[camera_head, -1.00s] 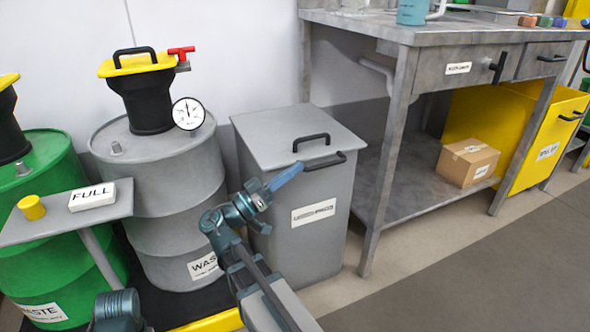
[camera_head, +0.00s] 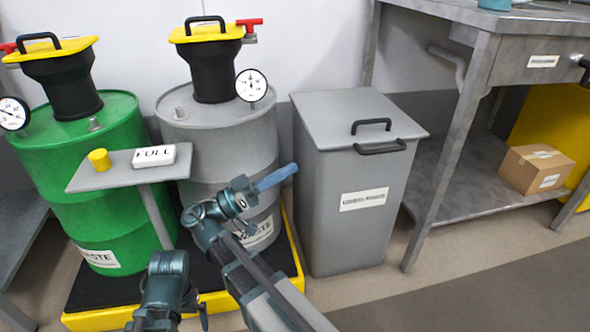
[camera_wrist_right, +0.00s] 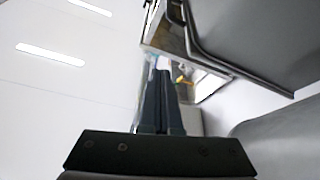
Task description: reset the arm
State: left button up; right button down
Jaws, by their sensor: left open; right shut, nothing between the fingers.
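My right gripper (camera_head: 277,177) is shut and empty, its blue fingers pointing up and right in front of the grey drum and the grey bin. In the right wrist view the two dark fingers (camera_wrist_right: 158,100) lie side by side with nothing between them. My left gripper (camera_head: 202,316) is low at the bottom edge of the head view, left of the right arm. It is open, and little of it shows.
A green drum (camera_head: 75,170) and a grey drum (camera_head: 212,145) with black funnels stand on a yellow-edged pallet (camera_head: 100,317). A small shelf (camera_head: 110,175) is in front. A grey lidded bin (camera_head: 350,225) and a metal workbench (camera_head: 470,190) with a cardboard box (camera_head: 535,168) are right. Floor at front right is clear.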

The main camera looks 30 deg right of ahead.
notch_tip(320, 180, down, 7)
jog(key=s+a+n+t+y+p, duration=0.2)
jog(key=a+n+t+y+p, duration=0.1)
jog(key=n+y+p, duration=1)
jog(key=s+a+r+n+y+p, duration=0.1)
jog(key=s+a+n+y+p, duration=0.25)
jog(key=a+p, duration=0.35)
jog(key=s+a+n+y+p, duration=0.3)
jog(key=a+y+p, duration=0.15)
jog(key=a, duration=0.45)
notch_tip(320, 180, up, 36)
jog(key=p, duration=3.6)
jog(key=shift+r+g, duration=0.25)
jog(key=shift+g, duration=0.15)
jog(key=shift+w+d+m, duration=0.1)
jog(key=shift+m, duration=0.15)
